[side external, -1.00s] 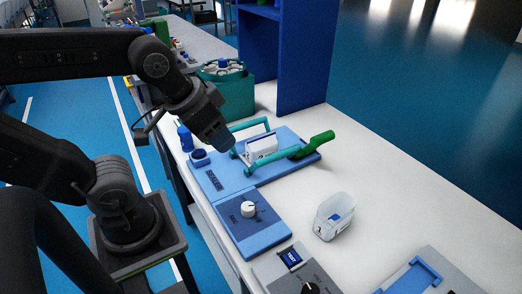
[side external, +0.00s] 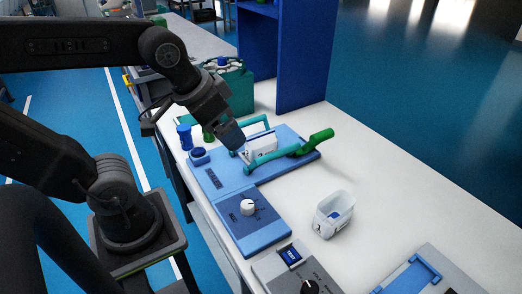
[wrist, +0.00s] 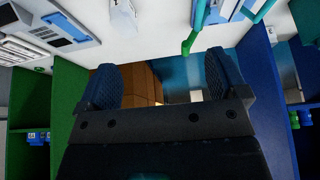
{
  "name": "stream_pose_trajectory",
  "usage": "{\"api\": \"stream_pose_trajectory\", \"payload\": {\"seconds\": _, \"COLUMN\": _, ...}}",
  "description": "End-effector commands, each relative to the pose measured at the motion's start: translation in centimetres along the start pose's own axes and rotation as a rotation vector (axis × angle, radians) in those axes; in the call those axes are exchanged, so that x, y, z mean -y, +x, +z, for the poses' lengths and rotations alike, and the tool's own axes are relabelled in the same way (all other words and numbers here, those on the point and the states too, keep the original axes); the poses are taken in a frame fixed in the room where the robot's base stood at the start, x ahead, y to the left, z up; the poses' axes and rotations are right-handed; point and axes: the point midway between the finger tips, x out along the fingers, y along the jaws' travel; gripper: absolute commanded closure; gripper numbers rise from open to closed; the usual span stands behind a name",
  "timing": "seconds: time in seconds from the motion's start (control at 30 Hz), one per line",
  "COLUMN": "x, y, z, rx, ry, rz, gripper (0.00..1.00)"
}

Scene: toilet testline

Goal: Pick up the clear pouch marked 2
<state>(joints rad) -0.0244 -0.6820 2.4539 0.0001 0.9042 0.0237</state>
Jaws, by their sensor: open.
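My gripper (side external: 238,146) is open in the side view, pointing down beside a white block-like item (side external: 264,147) on a blue sealer board (side external: 224,181). In the wrist view the two dark blue ribbed fingers of my gripper (wrist: 162,82) stand wide apart with nothing between them. The white item also shows between teal bars at the top of the wrist view (wrist: 226,10). I cannot make out a number 2 or tell for certain which thing is the clear pouch. Whether my gripper touches the item is unclear.
A teal frame and green lever (side external: 318,141) lie over the board. A blue knob panel (side external: 250,228) adjoins it in front. A translucent white container (side external: 333,216) with something blue stands on the white bench. A tall blue panel (side external: 302,65) rises behind.

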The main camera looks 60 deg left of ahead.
Motion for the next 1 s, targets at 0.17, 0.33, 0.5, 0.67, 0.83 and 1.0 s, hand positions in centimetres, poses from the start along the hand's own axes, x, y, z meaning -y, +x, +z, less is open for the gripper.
{"api": "stream_pose_trajectory", "payload": {"seconds": 0.17, "x": 2.4, "y": 2.2, "z": -4.8, "rx": 0.100, "ry": 0.001, "rz": -0.028, "gripper": 0.08}}
{"api": "stream_pose_trajectory", "payload": {"seconds": 0.33, "x": 6.0, "y": 6.0, "z": -9.3, "rx": 0.202, "ry": 0.005, "rz": -0.042, "gripper": 0.08}}
{"api": "stream_pose_trajectory", "payload": {"seconds": 0.5, "x": 10.6, "y": 11.2, "z": -12.4, "rx": 0.304, "ry": 0.004, "rz": -0.037, "gripper": 0.08}}
{"api": "stream_pose_trajectory", "payload": {"seconds": 0.67, "x": 15.1, "y": 16.6, "z": -13.7, "rx": 0.389, "ry": 0.001, "rz": -0.019, "gripper": 0.08}}
{"api": "stream_pose_trajectory", "payload": {"seconds": 0.83, "x": 18.5, "y": 20.9, "z": -13.6, "rx": 0.445, "ry": 0.000, "rz": 0.002, "gripper": 0.08}}
{"api": "stream_pose_trajectory", "payload": {"seconds": 1.0, "x": 19.7, "y": 22.7, "z": -13.2, "rx": 0.466, "ry": 0.000, "rz": 0.012, "gripper": 0.08}}
